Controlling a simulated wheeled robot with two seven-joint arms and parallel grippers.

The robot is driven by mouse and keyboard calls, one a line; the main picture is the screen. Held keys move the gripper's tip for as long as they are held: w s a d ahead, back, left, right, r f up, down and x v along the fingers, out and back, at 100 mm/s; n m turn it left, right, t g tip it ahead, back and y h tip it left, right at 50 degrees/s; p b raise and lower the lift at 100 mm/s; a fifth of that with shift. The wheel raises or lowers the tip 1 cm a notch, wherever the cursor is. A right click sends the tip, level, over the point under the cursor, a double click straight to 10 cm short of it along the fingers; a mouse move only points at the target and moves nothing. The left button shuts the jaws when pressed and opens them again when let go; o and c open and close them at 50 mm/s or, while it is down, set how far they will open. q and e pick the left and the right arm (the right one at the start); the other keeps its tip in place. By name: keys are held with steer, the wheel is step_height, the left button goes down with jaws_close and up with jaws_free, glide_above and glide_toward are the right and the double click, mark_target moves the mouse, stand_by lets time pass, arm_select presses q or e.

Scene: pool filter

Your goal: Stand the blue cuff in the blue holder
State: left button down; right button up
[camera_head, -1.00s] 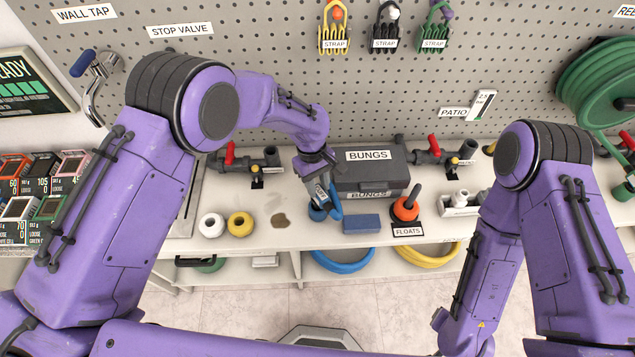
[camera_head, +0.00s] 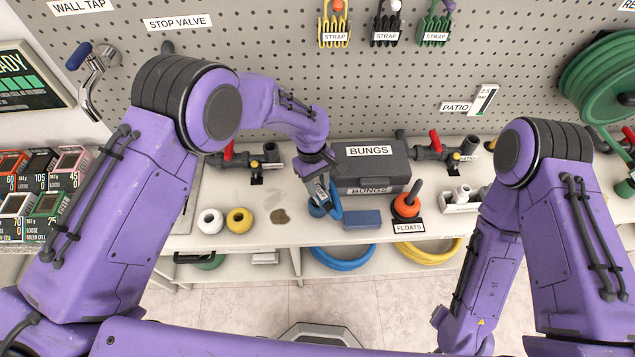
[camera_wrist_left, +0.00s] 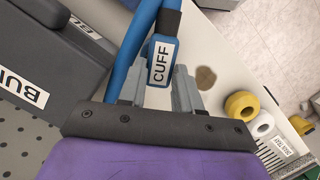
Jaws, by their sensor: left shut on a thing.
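My left gripper (camera_head: 320,199) is low over the front of the white counter, shut on the blue cuff (camera_wrist_left: 162,62). In the left wrist view the cuff, labelled CUFF, sits between the grey fingers, with a black band above it and a blue tube (camera_wrist_left: 126,50) alongside. In the head view the gripper partly covers the blue parts (camera_head: 336,203), so I cannot tell whether the cuff touches the counter. A plain blue block (camera_head: 361,219) lies just right of the gripper; I cannot tell whether it is the holder.
A grey BUNGS box (camera_head: 370,167) stands close behind the gripper. Right of the block is an orange float (camera_head: 406,205). White (camera_head: 210,221) and yellow (camera_head: 239,220) rolls and a brown stain (camera_head: 280,216) lie left. A blue hose coil (camera_head: 342,258) is on the shelf below.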

arm_select(q)
steer(key=shift+f+b, duration=0.3)
steer(key=shift+f, duration=0.3)
steer(key=c, duration=0.7)
jaws_free()
steer(key=p+v, duration=0.4)
steer(key=v, duration=0.1)
steer(key=shift+r, duration=0.1)
steer(key=b+v, duration=0.2)
steer(key=v, duration=0.8)
steer(key=shift+r+b, duration=0.2)
steer(key=shift+b, duration=0.2)
